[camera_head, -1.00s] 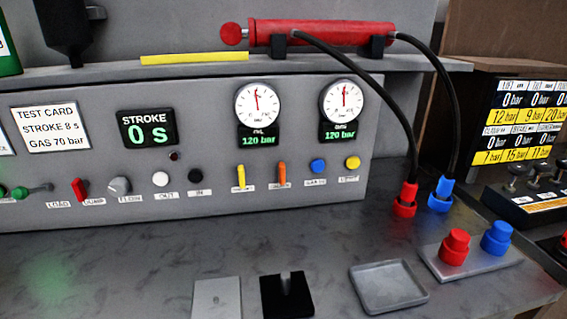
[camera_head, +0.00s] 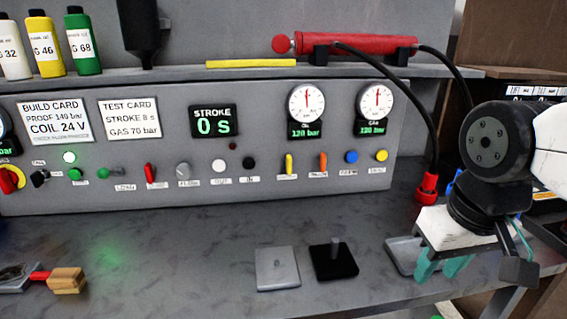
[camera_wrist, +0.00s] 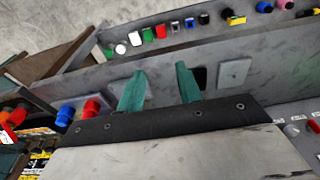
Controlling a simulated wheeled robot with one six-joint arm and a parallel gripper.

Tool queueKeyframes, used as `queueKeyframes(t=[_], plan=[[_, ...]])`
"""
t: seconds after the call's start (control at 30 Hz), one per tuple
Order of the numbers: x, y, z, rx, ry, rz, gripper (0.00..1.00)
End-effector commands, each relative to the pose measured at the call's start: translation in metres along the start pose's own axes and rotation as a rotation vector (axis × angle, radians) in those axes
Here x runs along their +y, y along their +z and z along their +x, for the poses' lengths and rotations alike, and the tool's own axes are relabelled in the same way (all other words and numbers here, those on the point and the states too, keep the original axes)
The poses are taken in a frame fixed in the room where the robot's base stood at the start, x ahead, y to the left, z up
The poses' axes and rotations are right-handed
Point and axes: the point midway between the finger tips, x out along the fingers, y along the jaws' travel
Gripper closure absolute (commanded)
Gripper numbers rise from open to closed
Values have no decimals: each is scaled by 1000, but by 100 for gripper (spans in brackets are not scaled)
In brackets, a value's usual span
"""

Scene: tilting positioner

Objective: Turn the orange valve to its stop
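The orange valve (camera_head: 323,162) is a small upright lever on the grey panel, below and between the two round gauges. It stands just right of a similar yellow lever (camera_head: 289,164). My gripper (camera_head: 440,270) is at the right of the head view, over the bench near the shallow grey tray and well away from the valve. Its two teal fingers (camera_wrist: 160,88) are apart with nothing between them in the wrist view. I cannot make out the orange valve in the wrist view.
A black block with a post (camera_head: 334,262) and a grey plate (camera_head: 277,268) lie on the bench. A red cylinder (camera_head: 350,43) lies on the shelf, its black hoses hanging down right of the valve. Both gauges read 120 bar. The bench below the panel is mostly clear.

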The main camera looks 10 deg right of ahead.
Motion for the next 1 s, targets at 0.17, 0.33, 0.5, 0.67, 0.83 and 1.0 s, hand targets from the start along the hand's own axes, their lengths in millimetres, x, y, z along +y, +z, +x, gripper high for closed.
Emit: queueKeyframes(t=[0.17,0.33,0.5,0.67,0.83,1.0], plan=[[-5,-83,25,191,-12,-7,65],[-12,-191,54,480,-24,-12,65],[-20,-282,80,776,-28,-10,65],[-25,-342,99,1045,-21,-4,65],[-29,-373,112,1265,-10,-1,65],[-30,-383,117,1383,-2,0,65]])
